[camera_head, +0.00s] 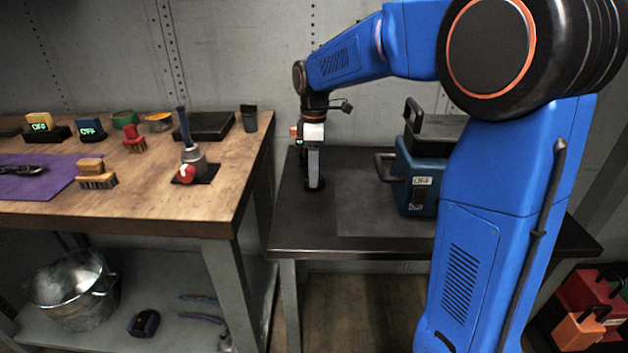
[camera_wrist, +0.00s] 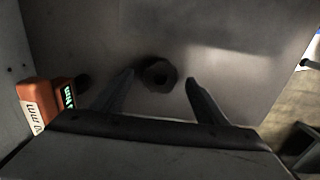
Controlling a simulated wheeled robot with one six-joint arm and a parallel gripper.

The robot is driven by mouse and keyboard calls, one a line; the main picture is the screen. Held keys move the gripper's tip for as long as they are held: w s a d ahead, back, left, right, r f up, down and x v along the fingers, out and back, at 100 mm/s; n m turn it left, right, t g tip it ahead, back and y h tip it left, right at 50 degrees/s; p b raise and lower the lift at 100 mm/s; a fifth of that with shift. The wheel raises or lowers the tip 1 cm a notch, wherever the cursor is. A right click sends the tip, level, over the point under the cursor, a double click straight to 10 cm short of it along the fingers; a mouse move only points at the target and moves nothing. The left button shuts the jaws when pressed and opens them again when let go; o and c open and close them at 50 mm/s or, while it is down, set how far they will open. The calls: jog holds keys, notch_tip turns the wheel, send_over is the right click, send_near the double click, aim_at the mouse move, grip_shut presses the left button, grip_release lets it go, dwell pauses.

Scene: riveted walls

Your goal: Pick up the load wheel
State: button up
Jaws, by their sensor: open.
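A small dark round piece with a hole in its middle, which looks like the load wheel (camera_wrist: 158,73), sits on the dark metal table. In the wrist view it lies between and a little beyond the two fingertips of my gripper (camera_wrist: 160,80), with a gap on either side. In the head view my gripper (camera_head: 313,172) points straight down over the table's left part, and the dark wheel (camera_head: 314,187) shows at its lower end. My gripper is open and holds nothing. The exact height of the fingertips over the table is hard to tell.
An orange device with a green display (camera_wrist: 48,103) stands left of my gripper, near the wall. A blue toolbox (camera_head: 417,180) stands right on the dark table (camera_head: 340,243). A wooden bench (camera_head: 150,205) with tools is at left. The dark table's front middle is clear.

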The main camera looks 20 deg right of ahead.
jog(key=shift+f, duration=0.75)
jog(key=shift+c, duration=0.3)
jog(key=c, duration=1.3)
jog(key=shift+r, duration=0.15)
